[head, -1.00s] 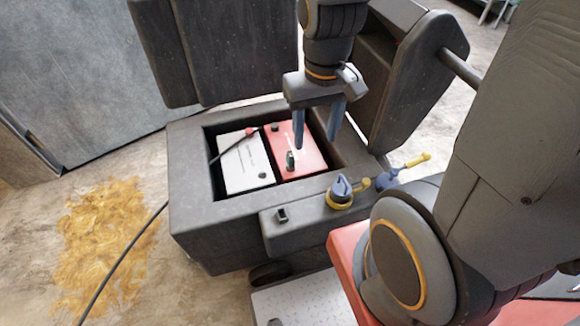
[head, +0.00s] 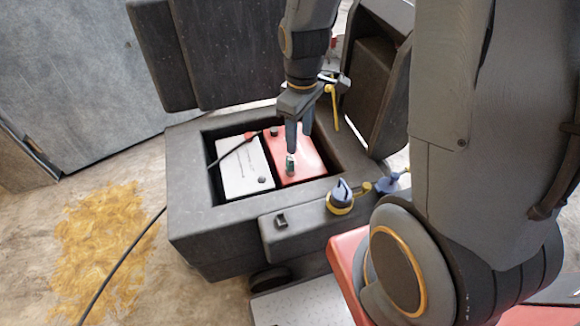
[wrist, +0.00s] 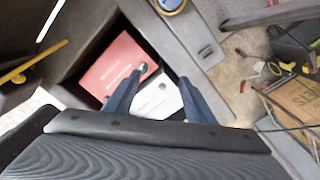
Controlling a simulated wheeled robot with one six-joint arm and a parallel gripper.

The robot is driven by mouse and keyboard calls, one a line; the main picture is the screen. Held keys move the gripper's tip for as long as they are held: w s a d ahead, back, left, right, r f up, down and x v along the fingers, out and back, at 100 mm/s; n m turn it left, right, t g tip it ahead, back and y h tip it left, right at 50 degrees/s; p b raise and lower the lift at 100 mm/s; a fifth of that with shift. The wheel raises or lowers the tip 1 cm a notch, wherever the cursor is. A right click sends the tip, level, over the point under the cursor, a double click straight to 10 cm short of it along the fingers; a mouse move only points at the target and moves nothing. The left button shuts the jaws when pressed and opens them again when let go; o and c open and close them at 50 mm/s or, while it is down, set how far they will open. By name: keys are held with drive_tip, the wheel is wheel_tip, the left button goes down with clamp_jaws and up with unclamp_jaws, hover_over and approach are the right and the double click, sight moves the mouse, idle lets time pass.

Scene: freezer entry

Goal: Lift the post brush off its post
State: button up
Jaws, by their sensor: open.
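A small dark green upright piece, apparently the post brush (head: 290,165), stands on the near part of the red battery (head: 312,160). In the wrist view it looks like a small grey-green round top (wrist: 143,68) beside the tip of the left finger. My gripper (head: 299,142) is open above the red battery, its fingers pointing down. In the wrist view the two fingertips (wrist: 160,76) are apart with nothing held between them. The brush is close to one finger rather than midway between them. I cannot tell whether they touch. The post under it is hidden.
The dark box's walls (head: 190,165) surround both. A blue-and-yellow item (head: 341,195) stands on the front ledge. A yellow bar (head: 332,105) shows near my wrist.

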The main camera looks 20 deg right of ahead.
sight(290, 166)
drive_tip(key=w+f+n, duration=0.2)
drive_tip(key=f+n, duration=0.1)
drive_tip(key=f, duration=0.1)
drive_tip(key=w+f+n, duration=0.3)
drive_tip(key=f, duration=0.2)
drive_tip(key=w+f+n+b, duration=0.1)
drive_tip(key=w+f+n, duration=0.1)
drive_tip(key=f+n, duration=0.2)
drive_tip(key=shift+w+f, duration=0.35)
drive_tip(key=shift+f, duration=0.4)
drive_tip(key=shift+w+d+f+p, duration=0.1)
drive_tip(key=shift+f+p, duration=0.35)
drive_tip(key=shift+f, duration=1.5)
drive_tip(key=shift+w+f+p, duration=0.1)
drive_tip(key=shift+f+p, duration=0.3)
drive_tip(key=shift+f, duration=1.5)
drive_tip(key=c, duration=1.3)
drive_tip(key=shift+o, duration=0.2)
wheel_tip(290, 166, up, 10)
drive_tip(key=shift+f+b, duration=0.1)
drive_tip(key=shift+b, duration=0.5)
drive_tip(key=shift+r+p, duration=1.7)
drive_tip(key=shift+r, duration=0.7)
